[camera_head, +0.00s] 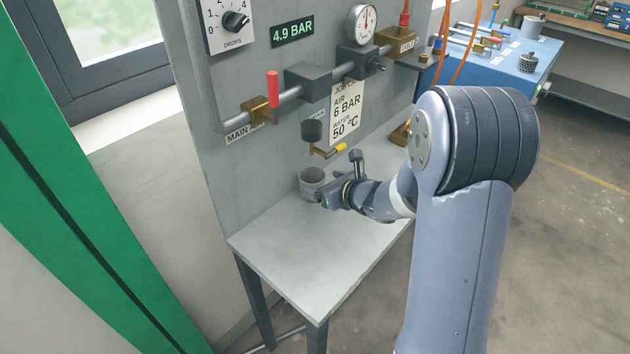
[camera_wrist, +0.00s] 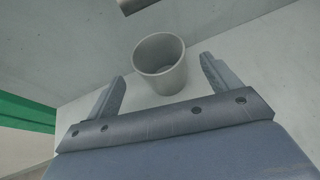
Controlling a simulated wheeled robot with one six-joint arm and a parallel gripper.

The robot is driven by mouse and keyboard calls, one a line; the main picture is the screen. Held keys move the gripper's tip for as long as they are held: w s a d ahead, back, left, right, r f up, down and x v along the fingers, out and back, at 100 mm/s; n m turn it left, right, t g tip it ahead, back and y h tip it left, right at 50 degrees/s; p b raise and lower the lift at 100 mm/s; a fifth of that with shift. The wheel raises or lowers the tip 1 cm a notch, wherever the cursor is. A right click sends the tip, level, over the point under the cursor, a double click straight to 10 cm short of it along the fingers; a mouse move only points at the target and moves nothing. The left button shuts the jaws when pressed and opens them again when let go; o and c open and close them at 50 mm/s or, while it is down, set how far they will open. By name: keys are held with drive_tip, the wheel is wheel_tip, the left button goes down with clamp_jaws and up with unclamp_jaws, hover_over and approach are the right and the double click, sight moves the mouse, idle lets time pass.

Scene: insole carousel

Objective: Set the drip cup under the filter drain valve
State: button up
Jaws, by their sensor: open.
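The drip cup (camera_head: 311,182) is a grey open-topped cup standing upright on the grey bench shelf (camera_head: 300,255), close to the back panel. It is empty as far as I can see. My gripper (camera_head: 325,197) is low over the shelf, just to the right of the cup. In the wrist view the cup (camera_wrist: 160,64) stands just beyond and between my two spread fingers (camera_wrist: 163,85), apart from both. Nothing is held.
Above, a pipe run carries a red-handled valve (camera_head: 273,88), a dark regulator block (camera_head: 309,81) and a gauge (camera_head: 361,24). A brass fitting (camera_head: 400,134) stands at the shelf's far right. The front of the shelf is clear. A blue bench (camera_head: 500,62) is behind.

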drive_tip(key=v, duration=0.6)
